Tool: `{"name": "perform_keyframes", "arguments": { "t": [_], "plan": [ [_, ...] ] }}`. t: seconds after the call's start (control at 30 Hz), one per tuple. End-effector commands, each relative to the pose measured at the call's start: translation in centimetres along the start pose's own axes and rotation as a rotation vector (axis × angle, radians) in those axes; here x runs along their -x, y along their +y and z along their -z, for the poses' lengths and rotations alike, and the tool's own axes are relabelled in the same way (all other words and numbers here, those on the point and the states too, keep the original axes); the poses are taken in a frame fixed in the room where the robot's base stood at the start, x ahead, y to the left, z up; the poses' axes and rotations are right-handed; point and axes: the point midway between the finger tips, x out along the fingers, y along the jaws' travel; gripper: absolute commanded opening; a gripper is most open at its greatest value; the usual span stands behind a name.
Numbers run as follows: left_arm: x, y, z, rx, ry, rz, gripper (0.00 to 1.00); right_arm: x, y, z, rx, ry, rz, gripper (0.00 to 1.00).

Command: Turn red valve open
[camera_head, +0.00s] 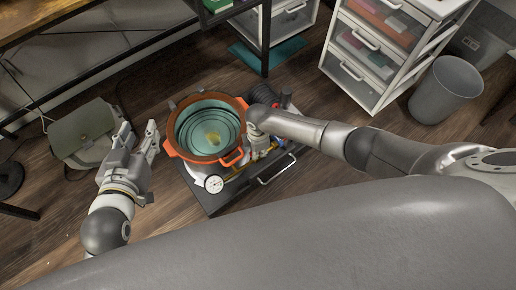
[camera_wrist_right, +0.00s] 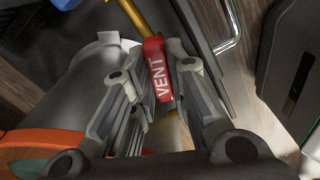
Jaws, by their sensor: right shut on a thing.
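The red valve handle (camera_wrist_right: 157,68), marked VENT, sits between the fingers of my right gripper (camera_wrist_right: 155,98) in the right wrist view. The fingers are shut on it. A yellow pipe (camera_wrist_right: 131,17) runs up from the handle's top end. In the head view my right gripper (camera_head: 258,146) reaches down beside the orange-rimmed pot (camera_head: 171,143); the valve is hard to make out there. My left gripper (camera_head: 147,143) is open and empty, left of the pot.
A white-faced gauge (camera_head: 214,184) sits at the front of the dark case (camera_head: 208,203), which has a metal handle (camera_head: 276,169). A grey-green bag (camera_head: 84,128) lies at left. A drawer unit (camera_head: 345,78) and grey bin (camera_head: 446,90) stand at right. Wooden floor is clear between them.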

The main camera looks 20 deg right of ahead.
Motion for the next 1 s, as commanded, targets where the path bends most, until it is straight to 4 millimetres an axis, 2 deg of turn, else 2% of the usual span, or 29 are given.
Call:
{"name": "perform_keyframes", "arguments": {
  "t": [0.4,0.7,1.0],
  "plan": [
    [0.2,-0.2,-1.2,0.0,-0.063,0.004,0.4,0.0,0.0,0.1,0.286,0.003,0.001,0.0],
    [0.3,-0.2,-1.4,0.0,-0.071,0.004,0.4,0.0,-0.1,0.1,0.367,0.003,0.001,0.0],
    [0.3,-0.2,-1.4,0.001,-0.072,0.004,0.4,0.0,-0.1,0.2,0.378,0.003,0.001,0.0]
  ]
}}
